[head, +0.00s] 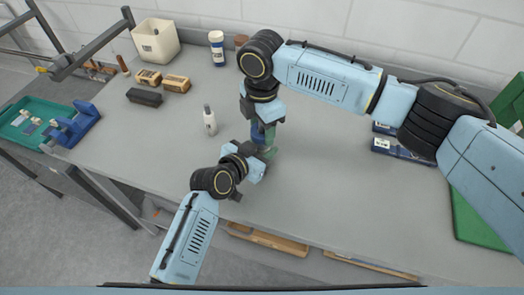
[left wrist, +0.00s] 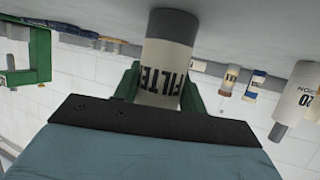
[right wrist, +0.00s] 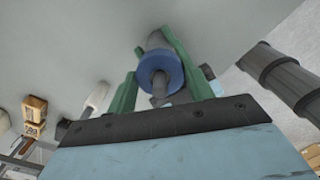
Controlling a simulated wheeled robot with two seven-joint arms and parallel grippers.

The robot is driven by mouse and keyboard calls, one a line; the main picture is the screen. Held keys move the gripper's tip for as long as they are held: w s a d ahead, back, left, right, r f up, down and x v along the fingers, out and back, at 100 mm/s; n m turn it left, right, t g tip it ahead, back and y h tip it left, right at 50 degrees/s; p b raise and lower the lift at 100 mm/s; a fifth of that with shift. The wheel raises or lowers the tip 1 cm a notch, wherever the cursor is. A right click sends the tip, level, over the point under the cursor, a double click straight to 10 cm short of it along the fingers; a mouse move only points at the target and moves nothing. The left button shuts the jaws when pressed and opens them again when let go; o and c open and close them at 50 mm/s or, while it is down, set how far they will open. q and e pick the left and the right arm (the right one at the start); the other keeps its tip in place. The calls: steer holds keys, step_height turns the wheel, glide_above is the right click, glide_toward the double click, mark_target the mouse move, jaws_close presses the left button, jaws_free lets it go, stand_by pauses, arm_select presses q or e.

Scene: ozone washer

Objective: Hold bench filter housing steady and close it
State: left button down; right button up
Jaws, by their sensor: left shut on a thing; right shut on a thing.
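The filter housing stands upright on the bench, mostly hidden by my grippers in the head view. In the left wrist view its pale body (left wrist: 167,62) carries a black FILTER label. My left gripper (head: 259,165) comes in low from the side and is shut on this body, green fingers on both sides. My right gripper (head: 265,130) points down from above. In the right wrist view its green fingers are shut around the blue cap (right wrist: 160,72), which has a grey stem at its centre. The cap is over the housing; the seam between them is hidden, so I cannot tell how tightly it sits.
A white bottle (head: 209,121) stands just left of the grippers. A cream bin (head: 156,45), brown boxes (head: 176,84), a dark block (head: 144,97) and a blue-labelled bottle (head: 217,48) stand farther back. Blue boxes (head: 400,150) lie under my right arm.

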steer(key=m, duration=0.2)
steer(key=shift+m, duration=0.4)
steer(key=o, duration=1.1)
steer(key=shift+r, duration=0.1)
steer(key=shift+r, duration=2.15)
steer(key=shift+r, duration=0.1)
steer(key=shift+c, duration=0.4)
